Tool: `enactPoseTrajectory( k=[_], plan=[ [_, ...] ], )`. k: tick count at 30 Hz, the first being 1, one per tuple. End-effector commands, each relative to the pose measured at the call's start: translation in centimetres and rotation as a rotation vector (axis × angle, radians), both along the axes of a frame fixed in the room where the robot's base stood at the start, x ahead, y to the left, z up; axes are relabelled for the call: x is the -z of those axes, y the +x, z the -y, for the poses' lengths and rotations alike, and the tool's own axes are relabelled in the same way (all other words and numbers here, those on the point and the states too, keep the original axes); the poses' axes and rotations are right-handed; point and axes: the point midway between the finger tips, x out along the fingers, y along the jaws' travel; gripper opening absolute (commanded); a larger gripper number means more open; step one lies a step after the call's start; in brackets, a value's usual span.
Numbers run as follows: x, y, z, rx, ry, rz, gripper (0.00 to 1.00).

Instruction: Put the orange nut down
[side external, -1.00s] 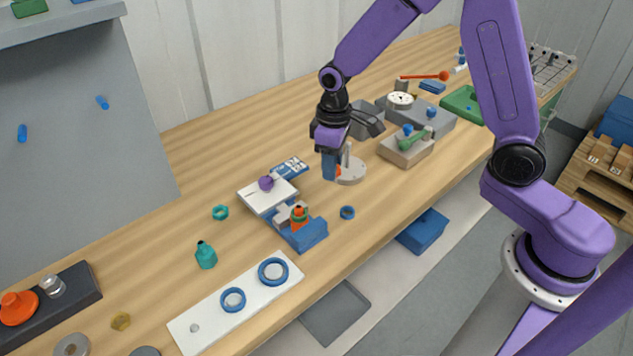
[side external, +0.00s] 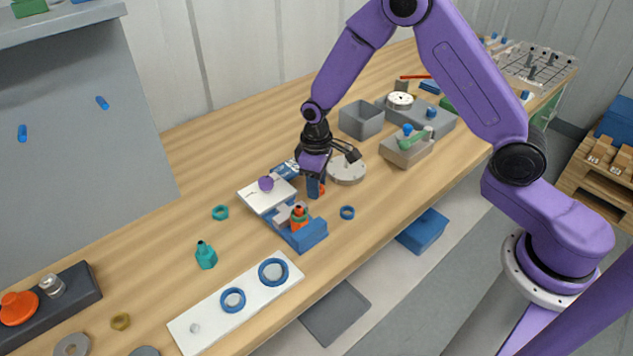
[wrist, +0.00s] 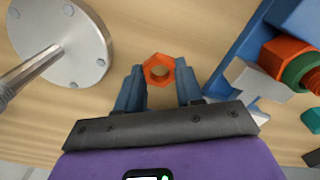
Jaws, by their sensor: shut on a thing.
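The orange nut (wrist: 147,70) is held between the two blue fingertips of my gripper (wrist: 160,85) in the wrist view. In the side external view my gripper (side external: 316,188) is low over the wood table, with a bit of the orange nut (side external: 322,190) showing beside the fingers. It is just right of the blue vise-like fixture (side external: 310,237). Whether the nut touches the table is hard to tell. The fixture holds an orange threaded part with a green ring (wrist: 299,68), at the right of the wrist view.
A round metal flange with an upright stud (wrist: 85,50) stands left of my gripper in the wrist view. A blue ring (side external: 347,212) lies near the table's front. A white plate with blue rings (side external: 205,325) lies front left. Bare wood surrounds the blue ring.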

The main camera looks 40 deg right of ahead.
Motion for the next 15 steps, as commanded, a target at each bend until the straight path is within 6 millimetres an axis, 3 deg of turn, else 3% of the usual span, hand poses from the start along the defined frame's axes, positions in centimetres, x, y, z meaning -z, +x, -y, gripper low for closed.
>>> enactPoseTrajectory(
  k=[8,9,10,15],
  plan=[
    [0.34,-0.03,0.01,0.000,-0.001,-0.002,0.00],
    [0.29,-0.01,0.00,0.000,-0.001,-0.001,0.49],
    [0.28,-0.01,0.00,0.000,-0.001,-0.001,0.59],
    [0.27,-0.01,0.00,0.000,-0.001,-0.001,0.62]
  ],
)
